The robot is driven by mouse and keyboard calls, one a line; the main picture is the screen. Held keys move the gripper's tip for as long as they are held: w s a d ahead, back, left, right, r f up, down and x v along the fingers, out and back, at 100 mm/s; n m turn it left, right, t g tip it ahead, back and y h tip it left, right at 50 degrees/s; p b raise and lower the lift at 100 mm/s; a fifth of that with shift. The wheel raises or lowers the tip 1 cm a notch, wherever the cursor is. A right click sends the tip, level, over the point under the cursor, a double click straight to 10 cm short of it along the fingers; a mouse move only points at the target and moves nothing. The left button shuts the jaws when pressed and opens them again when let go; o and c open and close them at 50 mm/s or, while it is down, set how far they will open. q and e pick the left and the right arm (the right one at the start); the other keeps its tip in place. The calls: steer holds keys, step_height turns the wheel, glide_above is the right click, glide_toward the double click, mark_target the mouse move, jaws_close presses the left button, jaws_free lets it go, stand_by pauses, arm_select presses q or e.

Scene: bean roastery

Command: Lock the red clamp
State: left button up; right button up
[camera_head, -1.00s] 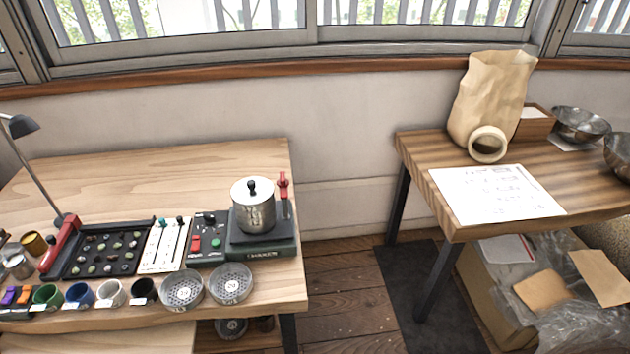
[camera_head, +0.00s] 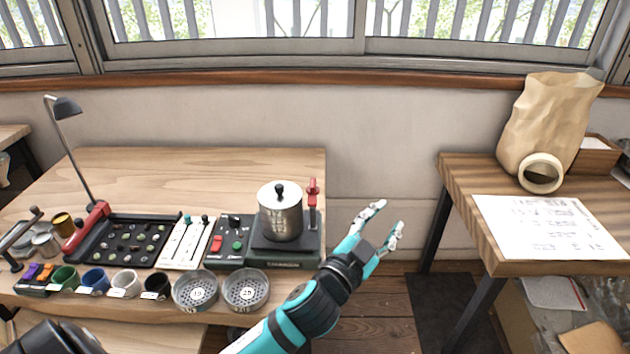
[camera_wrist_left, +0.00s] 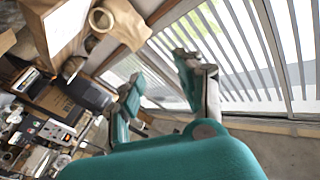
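The red clamp (camera_head: 313,189) stands upright at the right rear of the dark green machine base (camera_head: 285,262), beside a lidded metal pot (camera_head: 281,212). Its red lever points up; its mechanism is too small to read. My left gripper (camera_head: 386,217) is open and empty, in the air to the right of the clamp and apart from it, past the table's right edge. In the left wrist view its two fingers (camera_wrist_left: 158,70) are spread with nothing between them. The clamp cannot be made out there. My right gripper is not in view.
The left table (camera_head: 240,170) also holds a bean tray (camera_head: 130,219) with a red bar, a slider panel (camera_head: 187,243), cups and two perforated dishes (camera_head: 246,290). A desk lamp (camera_head: 66,107) stands behind. The right table (camera_head: 465,175) bears a paper bag (camera_head: 552,120). The gap between the tables is open.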

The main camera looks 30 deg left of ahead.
arm_select(q)
steer(key=d+r+m+t+h, duration=0.1)
steer(key=d+r+m+h, duration=0.8)
steer(key=r, duration=0.3)
steer(key=s+d+r+m+g+h, duration=0.1)
steer(key=s+d+m+g+h, duration=0.1)
steer(key=d+m+g+h, duration=0.45)
steer(key=s+d+r+m+g+h, duration=0.1)
steer(key=s+r+m+g+h, duration=0.15)
steer(key=m+g, duration=0.7)
steer(key=n+y+b, duration=0.2)
steer(key=y+b, duration=0.1)
steer(key=y, duration=1.9)
glide_above(313, 182)
steer(key=s+d, duration=0.3)
steer(key=s, duration=0.2)
step_height(313, 182, down, 8)
steer(key=r, duration=0.1)
steer(key=x, duration=0.4)
steer(key=p+x, duration=0.1)
steer(key=x, duration=0.7)
steer(key=shift+w+a+r, duration=0.1)
steer(key=shift+w+a, duration=0.2)
steer(key=shift+a, duration=0.1)
